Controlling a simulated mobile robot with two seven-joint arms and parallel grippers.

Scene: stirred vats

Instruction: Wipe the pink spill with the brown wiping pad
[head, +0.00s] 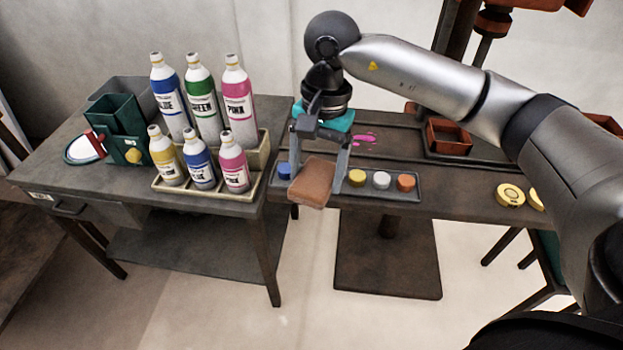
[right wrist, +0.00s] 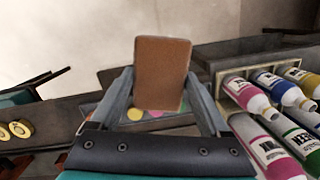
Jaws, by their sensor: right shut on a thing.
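The brown wiping pad (head: 312,183) is held between the fingers of my right gripper (head: 320,172), above the front edge of the table. The pad (right wrist: 161,73) also shows upright between the two fingers in the right wrist view. The pink spill (head: 365,139) lies on the dark table behind the gripper, to its right in the head view. The pad is apart from the spill. Part of the spill may be hidden by the gripper. My left gripper does not show.
A grey tray with several coloured pucks (head: 381,180) lies along the table's front edge under the pad. Several bottles (head: 203,95) stand in a rack (head: 215,193) at left. A brown box (head: 449,137) stands right of the spill. Yellow discs (head: 509,195) lie farther right.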

